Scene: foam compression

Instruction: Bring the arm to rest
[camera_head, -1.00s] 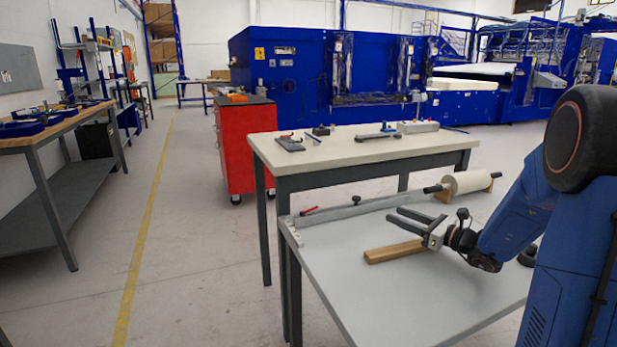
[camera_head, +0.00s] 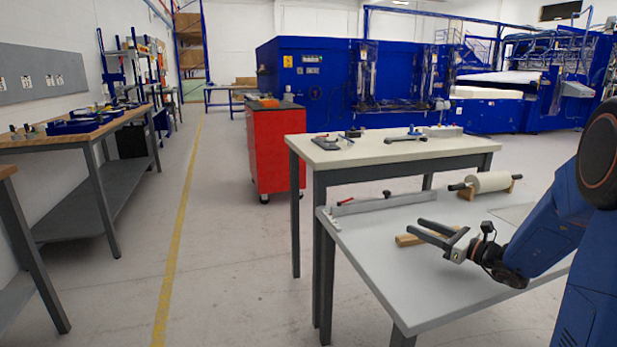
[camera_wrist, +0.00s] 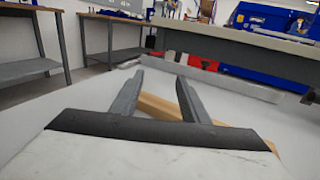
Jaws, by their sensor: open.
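My gripper (camera_head: 431,232) is at the end of my blue arm (camera_head: 548,236), above the grey table (camera_head: 378,262) in the head view. Its two dark fingers are apart with nothing between them. They point left in the head view and also show in the wrist view (camera_wrist: 157,85). A wooden bar (camera_head: 408,240) lies on the grey table behind and below the fingers, partly hidden by them. It shows in the wrist view too (camera_wrist: 158,108), running beneath the gripper. The fingers appear to be above the bar, not closed on it.
A long grey bar (camera_head: 385,203) lies along the table's far edge. A white roll (camera_head: 488,181) rests in a wooden holder behind the gripper. A cream-topped table (camera_head: 385,153) with several tools stands beyond, beside a red cabinet (camera_head: 275,150).

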